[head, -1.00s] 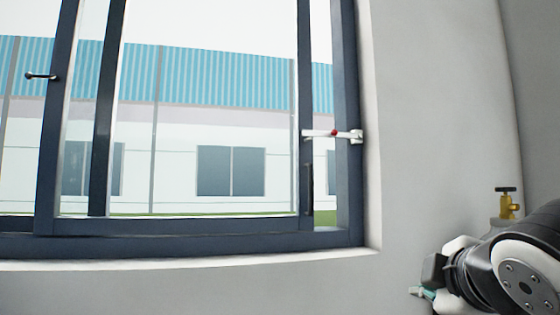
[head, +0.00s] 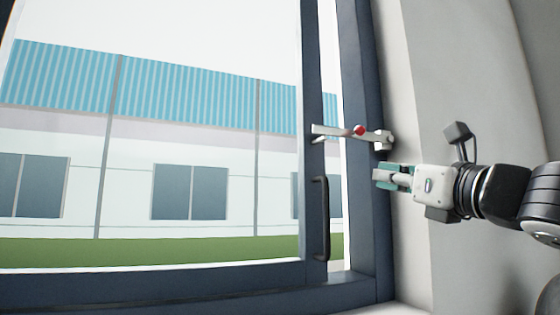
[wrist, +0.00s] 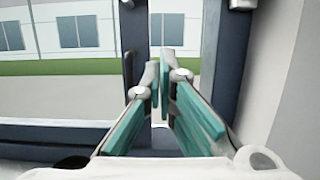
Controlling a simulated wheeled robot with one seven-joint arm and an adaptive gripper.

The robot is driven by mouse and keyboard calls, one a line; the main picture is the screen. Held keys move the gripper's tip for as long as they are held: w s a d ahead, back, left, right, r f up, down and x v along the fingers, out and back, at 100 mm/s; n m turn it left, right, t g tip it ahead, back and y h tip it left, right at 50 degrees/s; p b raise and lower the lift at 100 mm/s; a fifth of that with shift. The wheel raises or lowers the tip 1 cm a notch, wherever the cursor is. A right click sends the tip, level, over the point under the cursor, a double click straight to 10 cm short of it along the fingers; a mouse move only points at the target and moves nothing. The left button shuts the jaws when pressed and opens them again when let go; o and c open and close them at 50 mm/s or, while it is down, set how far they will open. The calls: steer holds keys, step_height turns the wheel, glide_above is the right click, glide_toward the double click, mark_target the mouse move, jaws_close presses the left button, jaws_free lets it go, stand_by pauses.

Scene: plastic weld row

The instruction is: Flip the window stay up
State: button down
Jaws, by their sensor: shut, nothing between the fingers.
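The window stay (head: 345,132) is a pale bar with a red knob (head: 360,130). In the head view it lies roughly level across the gap from the dark sash to a bracket (head: 383,139) on the right frame. My gripper (head: 380,176) is shut and empty, just below the bracket end of the stay, pointing left toward the window frame. It looks apart from the stay, though depth is hard to judge. In the wrist view, the teal-padded fingers (wrist: 160,75) converge with nothing between them. Only small fittings show at the top edge there; the bar itself is out of that view.
A dark vertical pull handle (head: 321,218) is on the sash, below the stay. The dark window frame (head: 362,220) and grey wall (head: 415,60) stand close to my gripper. The space below the gripper looks free.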

mark_target(361, 133)
steer(key=shift+w, duration=0.1)
steer(key=w+a+r+p, duration=0.3)
steer(key=w+r, duration=0.3)
steer(key=w, duration=0.3)
steer(key=shift+r+p, duration=0.25)
steer(key=shift+p, duration=0.35)
steer(key=shift+r, duration=0.1)
